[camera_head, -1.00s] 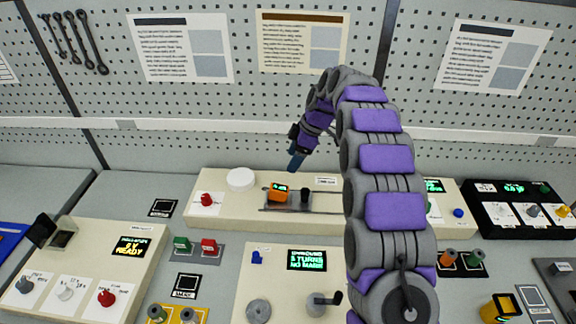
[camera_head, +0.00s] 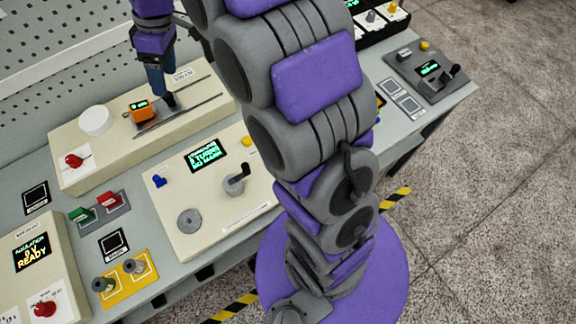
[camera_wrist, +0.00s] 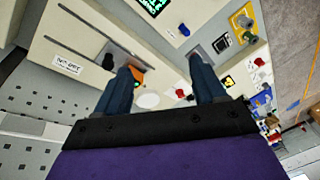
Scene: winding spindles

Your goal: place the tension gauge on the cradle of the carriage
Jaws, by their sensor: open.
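The tension gauge is a small orange box with a green display (camera_head: 140,109); in the head view it sits at the left part of the grey carriage plate (camera_head: 150,130). Whether it is fully in the cradle I cannot tell. The carriage stands on two thin rails on a cream console. My gripper (camera_head: 167,98) points down just right of the gauge, above the carriage's right part. In the wrist view my gripper (camera_wrist: 165,80) is open with nothing between its fingers. A bit of the orange gauge (camera_wrist: 138,75) shows beside the left finger, which partly hides it.
A white round knob (camera_head: 96,121) and a red knob (camera_head: 74,160) are left of the carriage. A second cream console with a display (camera_head: 206,155) and a crank (camera_head: 236,180) stands in front. My arm covers much of the bench's right part.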

